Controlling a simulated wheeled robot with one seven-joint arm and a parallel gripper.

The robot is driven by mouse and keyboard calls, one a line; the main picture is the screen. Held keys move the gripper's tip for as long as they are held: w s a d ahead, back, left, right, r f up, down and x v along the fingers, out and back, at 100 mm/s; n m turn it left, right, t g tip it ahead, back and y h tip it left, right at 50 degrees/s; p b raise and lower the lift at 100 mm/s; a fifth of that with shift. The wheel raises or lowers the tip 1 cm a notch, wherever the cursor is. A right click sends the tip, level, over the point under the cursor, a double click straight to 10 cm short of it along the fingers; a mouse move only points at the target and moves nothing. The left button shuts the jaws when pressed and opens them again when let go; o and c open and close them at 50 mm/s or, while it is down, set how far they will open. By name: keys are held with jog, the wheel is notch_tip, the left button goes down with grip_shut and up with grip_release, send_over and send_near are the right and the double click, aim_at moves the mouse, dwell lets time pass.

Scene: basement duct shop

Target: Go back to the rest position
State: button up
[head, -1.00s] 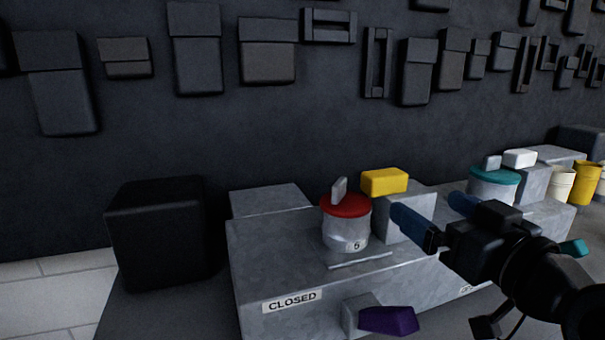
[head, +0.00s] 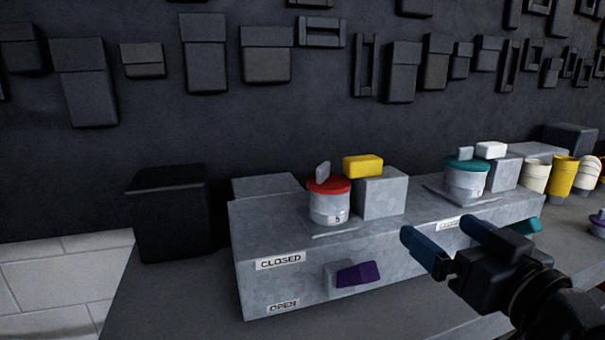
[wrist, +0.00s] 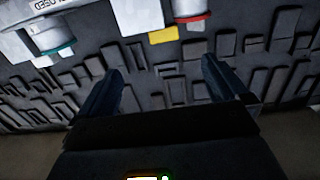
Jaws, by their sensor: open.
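My gripper (head: 440,244) is open and empty, with blue fingers apart, in the lower right of the head view. It is in front of the grey metal duct unit (head: 385,232) and touches nothing that I can see. In the wrist view my gripper (wrist: 160,85) also shows its two fingers spread with nothing between them. On the unit stand a white canister with a red lid (head: 329,186) and one with a teal lid (head: 466,166).
A yellow block (head: 362,166) and a white block (head: 491,150) sit on grey boxes. A black box (head: 170,215) stands at left. Yellow and white cups (head: 561,176) stand at right. The dark wall behind carries several panels. The bench front (head: 165,315) at lower left is clear.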

jog(key=s+d+f+m+g+h, duration=0.1)
jog(key=s+d+f+m+h, duration=0.25)
jog(key=s+f, duration=1.35)
jog(key=s+a+f+g+h, duration=0.1)
jog(key=s, duration=2.1)
jog(key=shift+s+a+f, duration=0.15)
jog(key=shift+s+a, duration=0.05)
jog(key=shift+s, duration=0.05)
jog(key=shift+n+h, duration=0.25)
